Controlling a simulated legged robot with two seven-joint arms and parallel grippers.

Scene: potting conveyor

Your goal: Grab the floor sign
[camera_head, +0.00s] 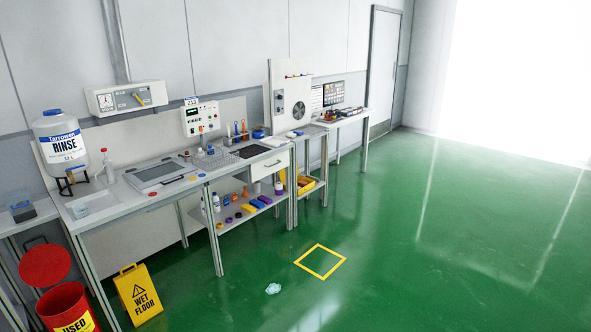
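A yellow floor sign (141,294) reading "WET FLOOR" with a black warning triangle stands on the green floor at the lower left of the head view. It leans slightly and has a handle slot at its top. Neither of my grippers is in view.
A red bin (66,306) marked "USED", with a round red lid (45,266), is left of the sign. A long workbench (134,208) runs along the wall. A small clear puddle (273,288) and a yellow square outline (320,275) mark the floor. The right side is clear.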

